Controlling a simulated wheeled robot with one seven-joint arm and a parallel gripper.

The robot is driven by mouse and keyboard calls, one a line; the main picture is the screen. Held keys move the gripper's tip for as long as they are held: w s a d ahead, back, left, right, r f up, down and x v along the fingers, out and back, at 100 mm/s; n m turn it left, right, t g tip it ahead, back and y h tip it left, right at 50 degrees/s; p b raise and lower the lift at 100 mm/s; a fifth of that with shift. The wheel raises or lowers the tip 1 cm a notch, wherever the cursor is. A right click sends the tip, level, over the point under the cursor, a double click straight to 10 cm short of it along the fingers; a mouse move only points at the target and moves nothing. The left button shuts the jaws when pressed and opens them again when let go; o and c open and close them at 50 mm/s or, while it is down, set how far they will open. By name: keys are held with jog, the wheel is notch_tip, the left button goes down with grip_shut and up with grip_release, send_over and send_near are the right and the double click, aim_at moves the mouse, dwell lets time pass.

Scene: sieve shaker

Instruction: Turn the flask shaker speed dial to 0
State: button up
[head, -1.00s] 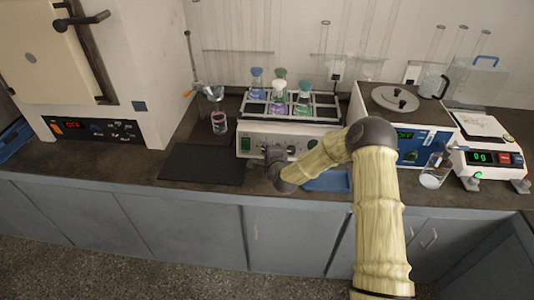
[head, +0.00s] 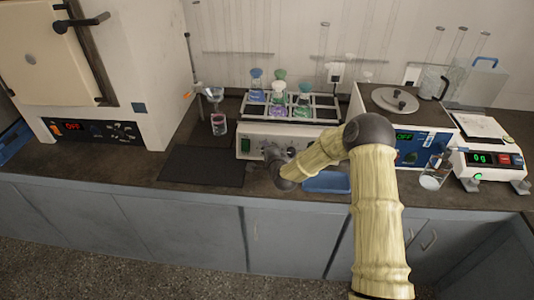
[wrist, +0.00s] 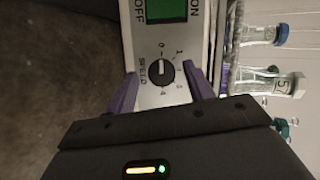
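The flask shaker (head: 330,140) stands at the middle of the bench, with several flasks on its top. Its speed dial (wrist: 162,72) is a small black knob with a light pointer mark, on the pale front panel. Numbers 0, 1, 2 and 4 and the word SPEED show around it; I cannot tell surely which number the pointer faces. My gripper (wrist: 163,82) is open, with one purple finger on each side of the dial and gaps between. In the head view my gripper (head: 272,152) is at the shaker's front, hiding part of the panel.
A green ON/OFF switch (wrist: 166,8) is beside the dial. A dark mat (head: 203,166) lies left of the shaker and a blue tray (head: 327,182) lies in front. A blue-fronted device (head: 412,147), a beaker (head: 434,172) and a balance (head: 490,162) stand to the right.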

jog(key=shift+s+r, duration=0.1)
jog(key=b+v, duration=0.2)
jog(key=v, duration=1.5)
jog(key=shift+s, duration=0.1)
jog(key=s+d+r+n+g+h+p, duration=0.2)
jog(key=s+d+r+n+g+p, duration=0.2)
jog(key=s, duration=0.6)
jog(key=s+d+r+n+g+h+p, duration=0.2)
jog(key=s+d+r+n+g+p, duration=0.2)
jog(key=s+d+r+n+g, duration=0.2)
jog(key=s+d+r+n, duration=0.2)
jog(key=s+d+n, duration=0.1)
jog(key=s+d, duration=0.1)
jog(key=shift+s+d+n+h+p, duration=0.25)
jog(key=shift+s+n+h+p, duration=0.1)
jog(key=shift+s+h, duration=0.1)
